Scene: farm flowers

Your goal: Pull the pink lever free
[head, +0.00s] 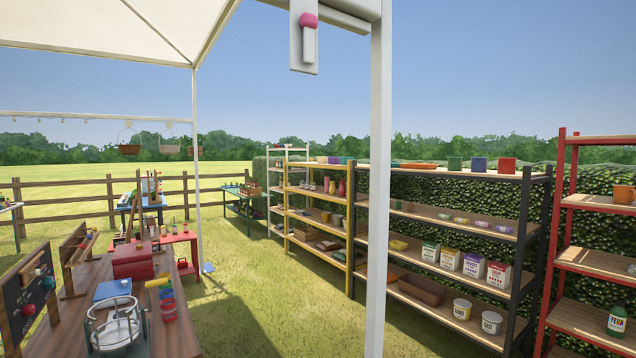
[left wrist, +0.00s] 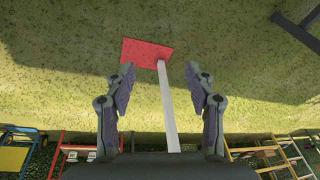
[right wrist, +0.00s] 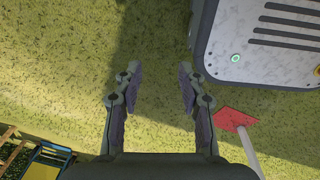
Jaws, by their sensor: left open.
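The pink lever (head: 308,20) has a rounded pink knob on a pale stem. It is on a pale grey plate (head: 297,60) at the top of the head view, beside the white canopy post (head: 378,180). Neither gripper shows in the head view. My left gripper (left wrist: 158,70) is open and empty in the left wrist view, its fingers on either side of a white post seen beyond them. My right gripper (right wrist: 159,68) is open and empty, over grass. The lever shows in neither wrist view.
A red foot plate (left wrist: 146,50) lies on the grass at the white post's base; it also shows in the right wrist view (right wrist: 233,119). A wooden table (head: 150,325) with a wire stand and cups is at lower left. Stocked shelves (head: 460,220) line the right. Open grass lies between.

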